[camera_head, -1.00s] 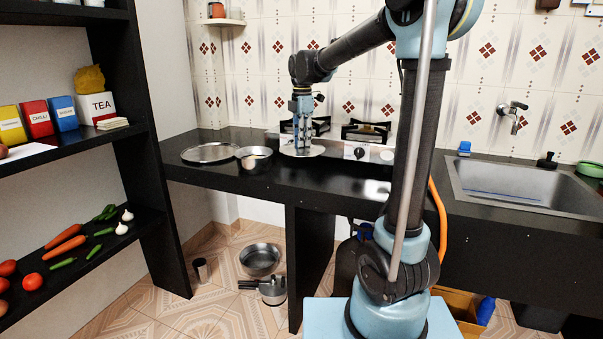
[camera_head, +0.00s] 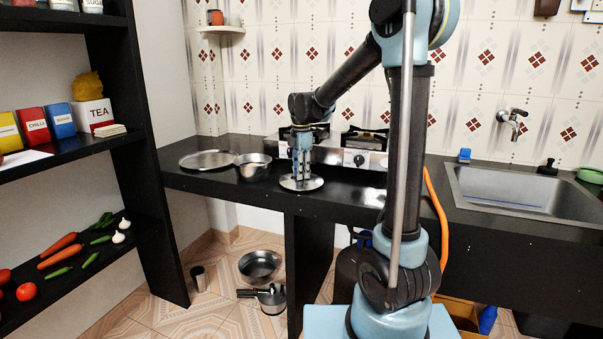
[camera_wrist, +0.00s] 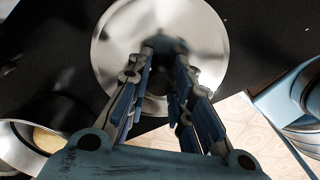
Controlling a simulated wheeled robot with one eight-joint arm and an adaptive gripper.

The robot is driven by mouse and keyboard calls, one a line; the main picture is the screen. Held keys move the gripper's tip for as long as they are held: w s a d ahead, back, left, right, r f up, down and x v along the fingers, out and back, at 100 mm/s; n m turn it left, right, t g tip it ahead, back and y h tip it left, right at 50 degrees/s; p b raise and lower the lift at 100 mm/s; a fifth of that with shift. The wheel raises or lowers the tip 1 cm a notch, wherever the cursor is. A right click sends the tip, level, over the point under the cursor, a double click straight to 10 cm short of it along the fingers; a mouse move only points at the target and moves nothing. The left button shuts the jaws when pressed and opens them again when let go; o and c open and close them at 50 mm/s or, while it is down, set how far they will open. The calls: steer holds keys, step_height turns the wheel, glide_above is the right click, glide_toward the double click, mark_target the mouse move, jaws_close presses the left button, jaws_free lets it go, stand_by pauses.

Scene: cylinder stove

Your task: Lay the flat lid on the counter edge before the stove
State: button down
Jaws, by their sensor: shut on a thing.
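The flat lid (camera_head: 312,184) is a round, shiny metal disc at the front part of the black counter, before the stove (camera_head: 352,158). My gripper (camera_head: 301,180) points straight down over the lid's middle and is shut on it, probably by a small knob that the fingers hide. In the wrist view the lid (camera_wrist: 210,50) lies level under my fingertips (camera_wrist: 163,48), and its lower rim comes close to the counter's front edge. I cannot tell whether the lid touches the counter or hangs just above it.
A metal pot (camera_head: 253,171) stands on the counter just left of the lid, with a round metal tray (camera_head: 207,159) further left. The sink (camera_head: 525,192) is at the right. The counter (camera_head: 350,195) right of the lid is clear. Pans (camera_head: 260,266) lie on the floor below.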

steer(key=c, duration=1.4)
jaws_free()
steer(key=shift+c, duration=0.2)
step_height(320, 180, up, 11)
steer(key=s+d+m, duration=0.5)
steer(key=s+d, duration=0.2)
steer(key=s+d+f+m, duration=0.4)
steer(key=s+f+m, duration=0.2)
steer(key=s, duration=0.2)
steer(key=s+d+f+m+t, duration=0.1)
steer(key=s+d+f+m, duration=0.4)
steer(key=s+f+m, duration=0.1)
steer(key=s+d+f+m+t, duration=0.1)
steer(key=s+d+f+m, duration=0.4)
steer(key=s+f, duration=0.3)
steer(key=s, duration=0.2)
steer(key=shift+s+d+m, duration=0.25)
steer(key=shift+s+m, duration=0.15)
